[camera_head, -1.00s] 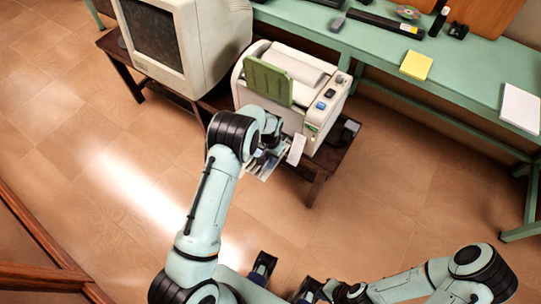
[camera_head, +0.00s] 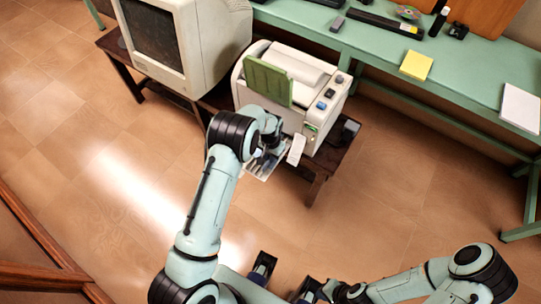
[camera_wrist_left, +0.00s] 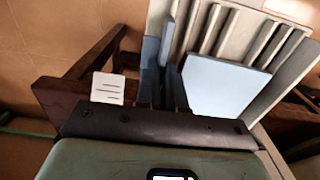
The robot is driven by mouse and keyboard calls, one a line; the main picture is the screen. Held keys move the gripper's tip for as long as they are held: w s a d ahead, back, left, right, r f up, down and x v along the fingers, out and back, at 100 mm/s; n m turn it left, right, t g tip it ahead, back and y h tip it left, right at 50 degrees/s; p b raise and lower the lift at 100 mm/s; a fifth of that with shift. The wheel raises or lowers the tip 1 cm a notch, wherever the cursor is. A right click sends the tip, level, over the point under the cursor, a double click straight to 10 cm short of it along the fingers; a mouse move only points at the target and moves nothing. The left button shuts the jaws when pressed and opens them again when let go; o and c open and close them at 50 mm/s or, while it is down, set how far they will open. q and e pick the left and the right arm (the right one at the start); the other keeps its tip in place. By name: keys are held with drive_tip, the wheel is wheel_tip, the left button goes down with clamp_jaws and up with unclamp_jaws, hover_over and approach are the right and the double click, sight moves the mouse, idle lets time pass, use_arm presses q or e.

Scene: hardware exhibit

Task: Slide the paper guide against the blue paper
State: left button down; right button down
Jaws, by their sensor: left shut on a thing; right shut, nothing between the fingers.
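The white printer (camera_head: 318,112) stands on a low dark table. Its grey ribbed tray (camera_wrist_left: 290,62) juts from the front. The blue paper (camera_wrist_left: 222,92) lies flat in the tray, right of my left fingers in the left wrist view. The paper guide (camera_wrist_left: 166,38) is a thin upright blue-grey piece at the paper's left. My left gripper (camera_wrist_left: 163,92) is shut on it; its fingers hide the lower part. I cannot tell whether guide and paper touch. In the head view my left gripper (camera_head: 268,150) is at the tray. My right gripper (camera_head: 310,291) is low at the bottom edge, shut and empty.
A white card (camera_head: 296,150) shows beside my left gripper, right of it in the head view. An old monitor (camera_head: 188,40) stands left of the printer. A green bench (camera_head: 375,50) runs behind. The floor in front is clear.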

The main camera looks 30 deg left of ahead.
sight(260, 155)
use_arm(q)
drive_tip(key=shift+a, duration=0.1)
drive_tip(key=a+b, duration=0.1)
drive_tip(key=a, duration=0.2)
drive_tip(key=shift+w+a, duration=0.15)
drive_tip(key=shift+a, duration=0.65)
drive_tip(key=c, duration=1.2)
unclamp_jaws()
drive_tip(key=shift+c, duration=0.2)
drive_tip(key=shift+d, duration=0.1)
wheel_tip(260, 155, up, 14)
drive_tip(key=shift+f+p, duration=0.25)
drive_tip(key=shift+p, duration=0.05)
